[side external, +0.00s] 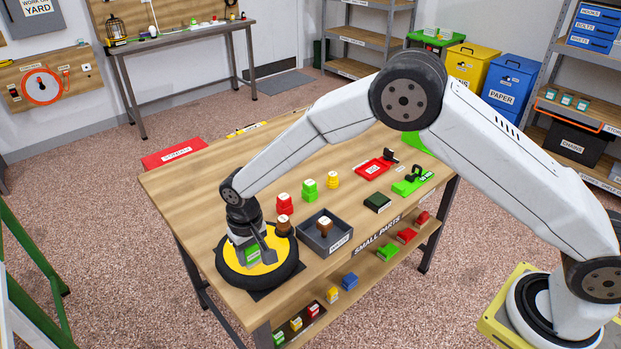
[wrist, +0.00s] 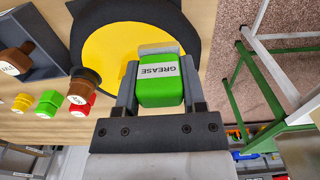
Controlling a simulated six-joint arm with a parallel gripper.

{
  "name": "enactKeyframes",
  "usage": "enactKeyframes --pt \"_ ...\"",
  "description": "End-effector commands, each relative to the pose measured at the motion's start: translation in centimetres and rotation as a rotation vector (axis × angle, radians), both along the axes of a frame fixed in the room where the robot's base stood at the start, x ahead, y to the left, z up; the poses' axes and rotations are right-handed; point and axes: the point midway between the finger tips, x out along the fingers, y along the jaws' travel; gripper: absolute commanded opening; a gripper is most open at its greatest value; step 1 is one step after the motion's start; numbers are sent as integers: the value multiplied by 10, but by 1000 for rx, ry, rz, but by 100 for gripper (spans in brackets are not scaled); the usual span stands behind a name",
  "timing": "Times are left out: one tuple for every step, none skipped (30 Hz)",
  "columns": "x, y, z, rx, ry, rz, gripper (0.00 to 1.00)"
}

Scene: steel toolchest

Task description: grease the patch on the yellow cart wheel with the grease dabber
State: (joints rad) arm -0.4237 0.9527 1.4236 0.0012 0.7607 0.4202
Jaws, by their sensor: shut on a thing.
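The yellow cart wheel (side external: 228,271) lies flat at the near left corner of the bench, with a black tyre around a yellow middle. It also shows in the wrist view (wrist: 112,52). My gripper (wrist: 158,88) is shut on the green grease dabber (wrist: 160,92), which has a white GREASE label. In the side view the dabber (side external: 252,254) is over the wheel's yellow middle, low and close to it. A pale grey piece (wrist: 160,48) shows at the dabber's far end. I cannot tell whether the dabber touches the wheel, and I cannot make out the patch.
A dark grey tray (side external: 339,243) with a brown-topped piece inside stands right of the wheel. Another brown-topped piece (side external: 284,225) stands close by the wheel. Red (side external: 285,204), green (side external: 309,190) and yellow (side external: 333,180) pieces stand farther back. The bench's left part is clear.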

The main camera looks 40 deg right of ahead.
Motion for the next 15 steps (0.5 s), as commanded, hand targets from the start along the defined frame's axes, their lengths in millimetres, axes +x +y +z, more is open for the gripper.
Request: enactKeyframes --pt "0 0 -5 0 0 0 5" --pt "0 0 -8 0 0 0 5" --pt "0 0 -12 0 0 0 5" --pt "0 0 -14 0 0 0 5" --pt "0 0 -17 0 1 0 5" --pt "0 0 -21 0 1 0 5" --pt "0 0 -24 0 1 0 5" --pt "0 0 -26 0 1 0 5" --pt "0 0 -32 0 1 0 5" --pt "0 0 -36 -1 1 0 5" --pt "0 -4 -37 0 1 -2 5" --pt "0 -8 -37 0 0 -2 5" --pt "1 -11 -37 0 0 -2 5" --pt "1 -14 -37 0 -1 -2 5" --pt "1 -17 -37 0 -1 -2 5"
